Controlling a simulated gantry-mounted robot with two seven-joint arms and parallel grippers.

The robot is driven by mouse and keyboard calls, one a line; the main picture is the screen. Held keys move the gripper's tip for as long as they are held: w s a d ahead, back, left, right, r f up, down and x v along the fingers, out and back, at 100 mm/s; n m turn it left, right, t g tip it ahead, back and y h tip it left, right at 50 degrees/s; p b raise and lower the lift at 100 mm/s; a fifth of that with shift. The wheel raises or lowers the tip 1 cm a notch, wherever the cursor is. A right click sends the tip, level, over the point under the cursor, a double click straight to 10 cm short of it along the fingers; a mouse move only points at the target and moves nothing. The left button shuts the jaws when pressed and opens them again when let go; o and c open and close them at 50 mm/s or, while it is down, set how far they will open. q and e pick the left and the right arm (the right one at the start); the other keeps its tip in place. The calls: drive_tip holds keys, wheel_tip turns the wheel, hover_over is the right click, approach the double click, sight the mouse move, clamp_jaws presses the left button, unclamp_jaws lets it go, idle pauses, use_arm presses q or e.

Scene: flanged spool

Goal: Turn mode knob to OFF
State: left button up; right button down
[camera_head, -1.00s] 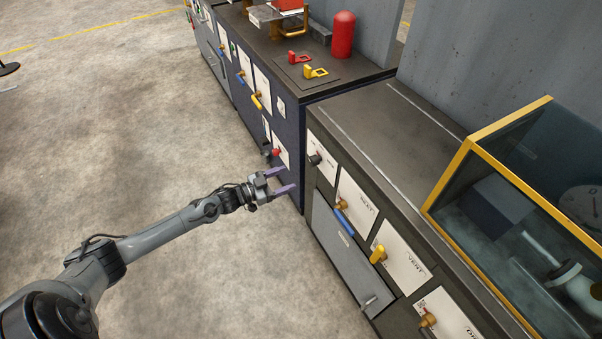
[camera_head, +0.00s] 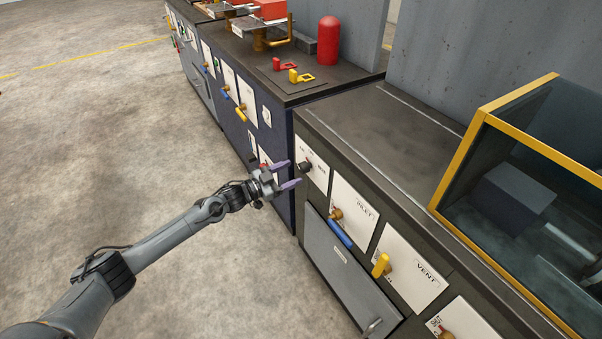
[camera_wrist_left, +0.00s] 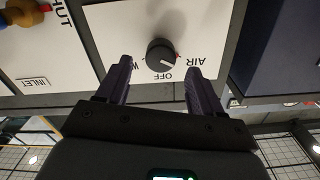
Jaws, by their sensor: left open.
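The mode knob is a round dark knob (camera_head: 306,167) on a white label plate at the upper left of the near cabinet's front. In the left wrist view the knob (camera_wrist_left: 161,55) appears with its plate upside down, marked AIR, OFF and W with the rest hidden. A red mark shows beside the knob on the AIR side. My left gripper (camera_head: 286,174) has purple fingers, open and empty. It is just left of the knob in the head view; in the wrist view its fingers lie either side of and short of the knob, apart from it. My right gripper is not in view.
Right of the knob are an INLET plate with a blue-handled valve (camera_head: 340,232) and a VENT plate with a yellow handle (camera_head: 381,265). A grey drawer front (camera_head: 345,275) lies below. A yellow-framed glass case (camera_head: 530,180) stands on the cabinet top. Open floor lies left.

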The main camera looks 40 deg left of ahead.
sight(300, 169)
use_arm(q)
drive_tip(key=b+x, duration=0.1)
drive_tip(key=x, duration=0.3)
drive_tip(key=shift+f+b, duration=0.1)
drive_tip(key=shift+b, duration=0.2)
drive_tip(key=shift+w+d, duration=0.1)
drive_tip(key=shift+w, duration=0.3)
drive_tip(key=c, duration=1.1)
